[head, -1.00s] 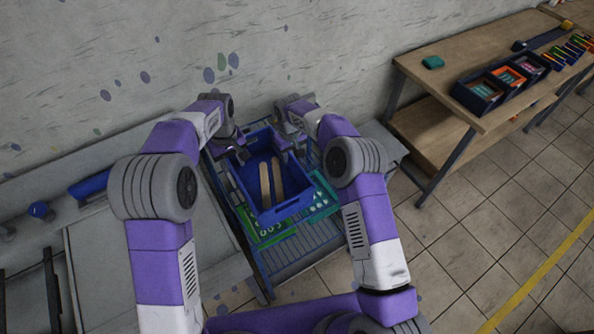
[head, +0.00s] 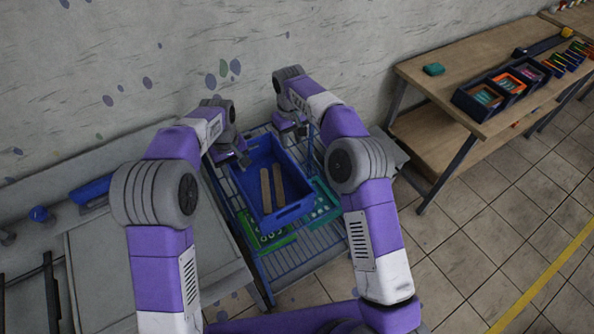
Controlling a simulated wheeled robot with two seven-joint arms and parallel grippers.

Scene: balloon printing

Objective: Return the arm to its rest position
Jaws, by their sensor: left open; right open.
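My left gripper (head: 236,157) is open at the left edge of a blue crate (head: 288,212), partly hidden by its own wrist. My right gripper (head: 292,127) is open and raised by the crate's far right corner, apart from its rim. The crate is upright on a wire rack (head: 301,250) and holds two long light-brown strips (head: 266,191). Green (head: 268,240) and teal (head: 326,205) trays with pale shapes lie beside the crate on the rack.
A wooden table (head: 425,88) with a row of dark boxes (head: 477,104) and a teal block (head: 433,69) stands at the right. A grey bench (head: 150,262) is at the left, with a blue roll (head: 90,190). The wall is close behind; tiled floor is clear at lower right.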

